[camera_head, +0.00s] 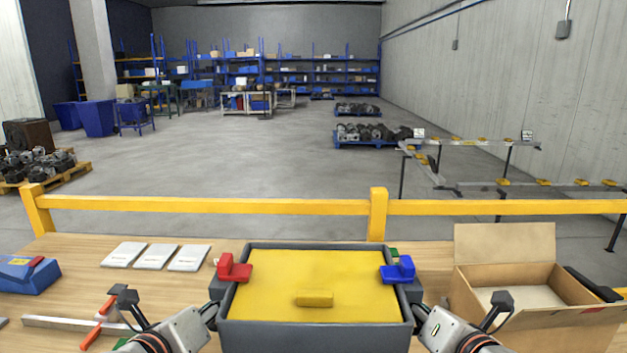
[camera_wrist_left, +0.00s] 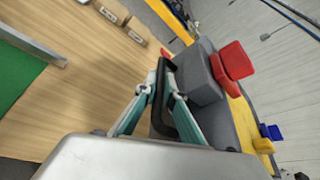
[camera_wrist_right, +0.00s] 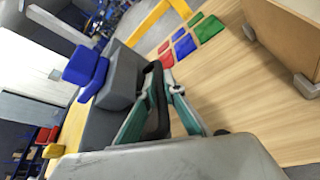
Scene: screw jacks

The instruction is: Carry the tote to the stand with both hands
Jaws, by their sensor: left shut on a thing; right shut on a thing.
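The tote (camera_head: 315,337) is a dark grey box with a yellow top surface, in front of me at the middle of the head view. A yellow block (camera_head: 314,298) sits on that surface, with a red piece (camera_head: 233,268) on the left rim and a blue piece (camera_head: 399,270) on the right. My left gripper (camera_wrist_left: 168,95) is shut on the tote's dark left handle. My right gripper (camera_wrist_right: 158,92) is shut on the right handle. The tote looks level; I cannot tell whether it touches the table. No stand is clearly identifiable.
The wooden table (camera_head: 75,270) carries pale flat slabs (camera_head: 155,256) and a blue box (camera_head: 28,275) at left, and an open cardboard box (camera_head: 535,285) close at right. A yellow rail (camera_head: 210,205) runs behind the table. Coloured pads (camera_wrist_right: 185,46) lie beyond the right gripper.

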